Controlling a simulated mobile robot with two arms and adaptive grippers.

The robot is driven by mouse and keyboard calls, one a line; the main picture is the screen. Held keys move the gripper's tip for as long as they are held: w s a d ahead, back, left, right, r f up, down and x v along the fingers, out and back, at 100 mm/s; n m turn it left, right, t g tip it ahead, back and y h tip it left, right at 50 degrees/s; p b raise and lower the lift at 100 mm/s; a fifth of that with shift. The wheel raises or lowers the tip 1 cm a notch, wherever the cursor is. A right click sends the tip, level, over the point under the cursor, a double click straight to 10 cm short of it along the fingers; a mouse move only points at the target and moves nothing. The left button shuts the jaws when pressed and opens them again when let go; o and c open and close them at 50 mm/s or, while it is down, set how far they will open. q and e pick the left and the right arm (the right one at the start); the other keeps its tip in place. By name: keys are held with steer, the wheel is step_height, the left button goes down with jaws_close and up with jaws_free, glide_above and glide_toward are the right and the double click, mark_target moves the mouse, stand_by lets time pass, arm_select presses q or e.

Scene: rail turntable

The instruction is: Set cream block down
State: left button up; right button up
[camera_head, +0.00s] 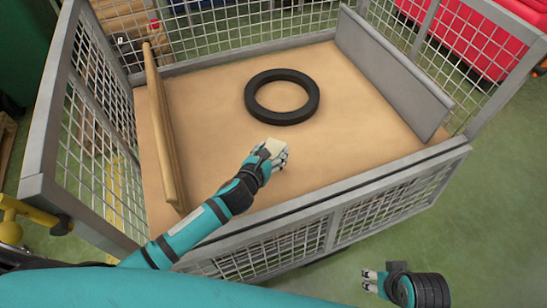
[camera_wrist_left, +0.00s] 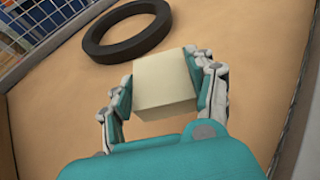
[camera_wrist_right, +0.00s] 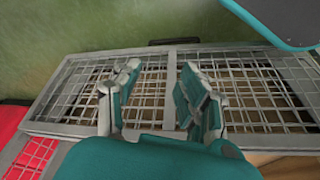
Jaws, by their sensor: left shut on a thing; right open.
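The cream block (camera_head: 273,147) is held between the fingers of my left gripper (camera_head: 276,153), over the front middle of the tan cage floor. In the left wrist view the block (camera_wrist_left: 165,84) sits between both fingertips of the gripper (camera_wrist_left: 166,92). I cannot tell whether the block touches the floor. A black ring (camera_head: 282,115) lies flat on the floor just beyond the block, apart from it; it also shows in the left wrist view (camera_wrist_left: 97,45). My right gripper (camera_head: 371,280) is open and empty, outside the cage at the front right; its spread fingers show in the right wrist view (camera_wrist_right: 152,98).
The mesh cage (camera_head: 290,220) has a grey front rail. A wooden board (camera_head: 161,130) stands at the left and a grey panel (camera_head: 390,72) at the right. The floor (camera_head: 370,140) right of the block is clear. Red bins (camera_head: 485,35) stand behind the cage.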

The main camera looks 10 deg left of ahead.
mark_target(272, 158)
arm_select(q)
steer(key=shift+f+b, duration=0.3)
steer(key=shift+f, duration=0.65)
steer(key=shift+f+b, duration=0.3)
steer(key=shift+f, duration=0.25)
step_height(272, 158, down, 2)
steer(key=shift+f+b, duration=0.25)
steer(key=shift+b, duration=0.4)
arm_select(e)
steer(key=v, duration=0.2)
steer(key=shift+s+d+r, duration=0.1)
steer(key=shift+s+r, duration=0.1)
steer(key=shift+s, duration=0.05)
arm_select(q)
steer(key=shift+f, duration=0.1)
steer(key=shift+f, duration=0.15)
steer(key=o, duration=1.2)
arm_select(e)
steer(key=shift+w, duration=0.1)
